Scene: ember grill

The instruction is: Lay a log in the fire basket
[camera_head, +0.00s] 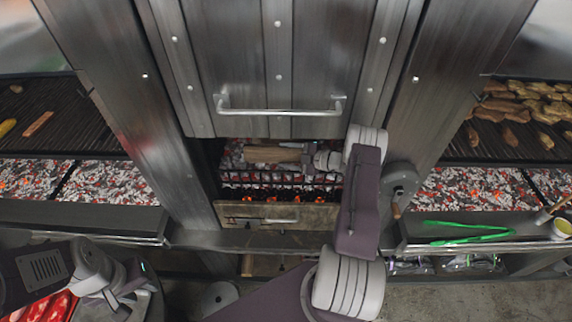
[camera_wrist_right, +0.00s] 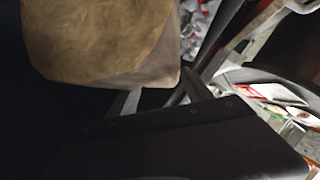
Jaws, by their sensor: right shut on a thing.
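The fire basket (camera_head: 285,178) is a barred grate with glowing embers, set in the opening below a steel door. A pale brown log (camera_head: 268,154) lies level over the embers, inside the opening. My right gripper (camera_head: 312,157) reaches in from the right and is shut on the log's right end. In the right wrist view the log (camera_wrist_right: 100,45) fills the upper left, close to the fingers. I cannot tell whether the log touches the basket. My left gripper (camera_head: 138,284) is low on the left, apart from the basket; its fingers are too unclear to read.
The steel door (camera_head: 275,70) with its bar handle hangs just above the opening. A drawer-like panel (camera_head: 275,215) is below. Grills flank it, with meat (camera_head: 520,105) at right. Green tongs (camera_head: 465,233) lie on the right ledge. A red-filled tray (camera_head: 45,306) is lower left.

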